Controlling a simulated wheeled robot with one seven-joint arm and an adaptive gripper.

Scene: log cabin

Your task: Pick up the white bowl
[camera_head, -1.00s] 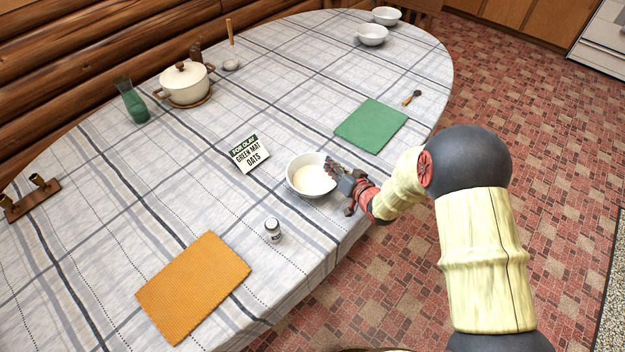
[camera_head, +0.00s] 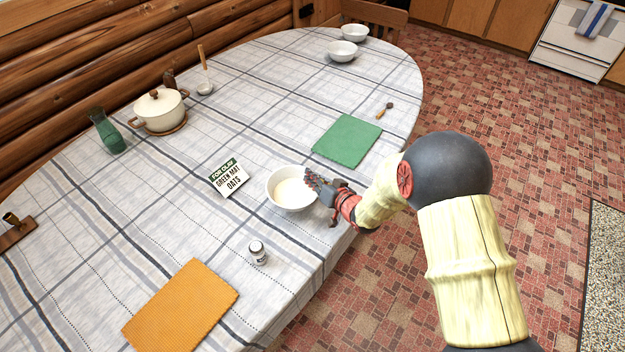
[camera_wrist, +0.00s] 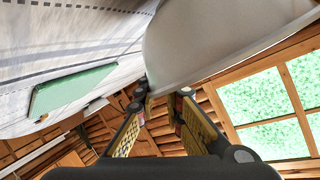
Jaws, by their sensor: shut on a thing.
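A white bowl (camera_head: 272,200) with pale cream contents is near the table's front edge. My gripper (camera_head: 313,182) is shut on its right-hand rim. The bowl looks roughly level and seems slightly above the cloth, though the gap is hard to see. In the wrist view the bowl's smooth outer side (camera_wrist: 215,35) fills the upper right, and its edge meets the fingertips of my gripper (camera_wrist: 160,98). Two other white bowls, a nearer one (camera_head: 342,55) and a farther one (camera_head: 355,35), stand at the table's far end.
A card reading "FOR CLAY GREEN MAT OATS" (camera_head: 228,178) is left of the bowl. A green mat (camera_head: 347,140) lies bare beyond it, with a spoon (camera_head: 384,110) nearby. A small jar (camera_head: 258,252), orange mat (camera_head: 182,305), lidded pot (camera_head: 160,112) and green carafe (camera_head: 107,132) are also there.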

